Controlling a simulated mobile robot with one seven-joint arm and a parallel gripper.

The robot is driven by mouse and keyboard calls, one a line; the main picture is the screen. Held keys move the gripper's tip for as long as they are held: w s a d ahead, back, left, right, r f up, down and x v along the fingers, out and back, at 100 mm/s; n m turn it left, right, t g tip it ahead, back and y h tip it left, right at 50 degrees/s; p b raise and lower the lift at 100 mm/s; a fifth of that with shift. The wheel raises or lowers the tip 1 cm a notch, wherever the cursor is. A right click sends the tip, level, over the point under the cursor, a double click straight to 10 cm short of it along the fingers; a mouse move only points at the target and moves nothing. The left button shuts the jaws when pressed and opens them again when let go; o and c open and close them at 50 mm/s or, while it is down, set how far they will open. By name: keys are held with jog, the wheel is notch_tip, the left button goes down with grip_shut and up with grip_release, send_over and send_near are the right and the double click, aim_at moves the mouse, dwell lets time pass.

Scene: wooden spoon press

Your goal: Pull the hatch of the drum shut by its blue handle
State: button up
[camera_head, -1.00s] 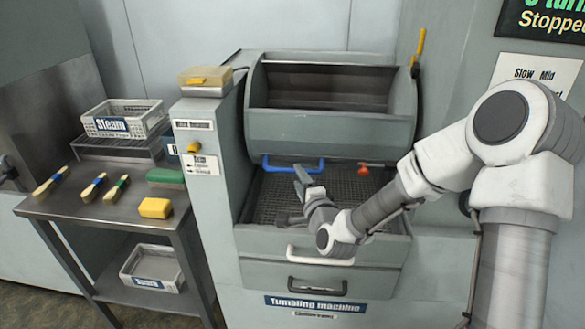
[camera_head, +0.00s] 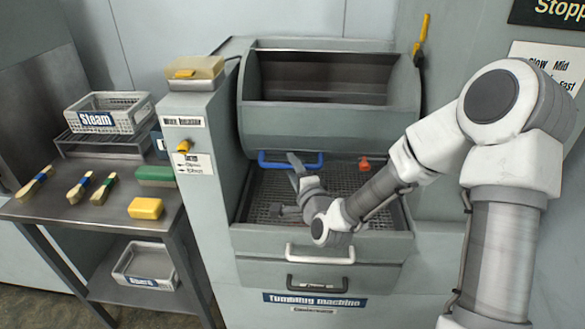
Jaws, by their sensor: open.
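The drum (camera_head: 335,125) of the tumbling machine is a grey cylinder with a wide dark opening (camera_head: 325,80) at its upper front. The blue handle (camera_head: 270,164) is a bar along the drum's lower front edge. My gripper (camera_head: 286,184) is open, just below the blue handle and over the mesh tray. One finger points up close to the handle, partly overlapping it in the picture. I cannot tell whether they touch. Nothing shows between the fingers.
A red knob (camera_head: 365,164) sits right of the handle. The mesh tray (camera_head: 370,190) lies under the drum, above drawers with a white handle (camera_head: 320,256) and a dark handle (camera_head: 320,285). A yellow lever (camera_head: 421,35) stands at the right. A side table (camera_head: 110,214) holds brushes and blocks.

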grip_shut()
dwell(1.3)
